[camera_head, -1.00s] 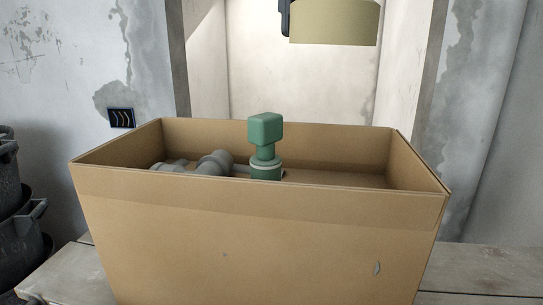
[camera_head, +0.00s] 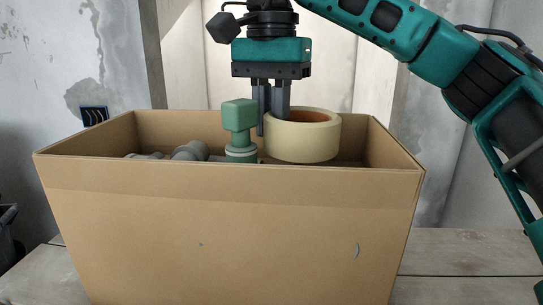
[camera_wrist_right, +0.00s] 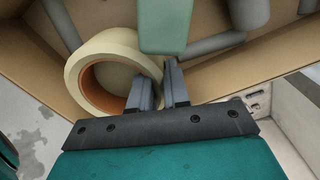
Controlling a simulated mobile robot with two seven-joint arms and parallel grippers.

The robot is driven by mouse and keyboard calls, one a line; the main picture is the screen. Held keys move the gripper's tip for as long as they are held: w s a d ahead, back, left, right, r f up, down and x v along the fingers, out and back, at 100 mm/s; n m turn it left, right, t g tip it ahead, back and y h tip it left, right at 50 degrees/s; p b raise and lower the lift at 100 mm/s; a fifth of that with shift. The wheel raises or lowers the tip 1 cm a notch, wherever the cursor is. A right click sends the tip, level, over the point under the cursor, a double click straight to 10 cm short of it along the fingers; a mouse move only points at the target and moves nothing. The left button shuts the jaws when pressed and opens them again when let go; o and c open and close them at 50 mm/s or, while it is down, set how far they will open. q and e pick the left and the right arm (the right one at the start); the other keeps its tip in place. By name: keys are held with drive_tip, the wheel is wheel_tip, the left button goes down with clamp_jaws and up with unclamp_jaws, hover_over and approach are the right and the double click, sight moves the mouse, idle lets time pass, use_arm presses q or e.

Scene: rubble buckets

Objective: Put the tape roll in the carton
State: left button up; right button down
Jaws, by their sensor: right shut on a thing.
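The tape roll (camera_head: 308,143) is cream with an orange-brown core. The carton (camera_head: 228,225) is a large open brown box. My right gripper (camera_head: 270,125) points down and is shut on the roll's wall, one finger inside the ring and one outside. In the right wrist view the gripper (camera_wrist_right: 160,92) pinches the tape roll (camera_wrist_right: 90,58) at its edge. Whether the roll touches anything beneath it, I cannot tell. My left gripper is not in view.
A green valve-like fitting (camera_head: 239,125) stands in the carton just left of the roll and gripper. Grey pipe pieces (camera_head: 188,151) lie left of it. Dark buckets (camera_head: 7,225) are at the far left. The carton stands on a pale bench (camera_head: 465,255).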

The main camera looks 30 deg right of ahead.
sight(272, 149)
drive_tip(key=shift+f+b, duration=0.75)
drive_tip(key=shift+f, duration=1.55)
drive_tip(key=shift+f, duration=0.1)
drive_tip(key=c, duration=1.1)
unclamp_jaws()
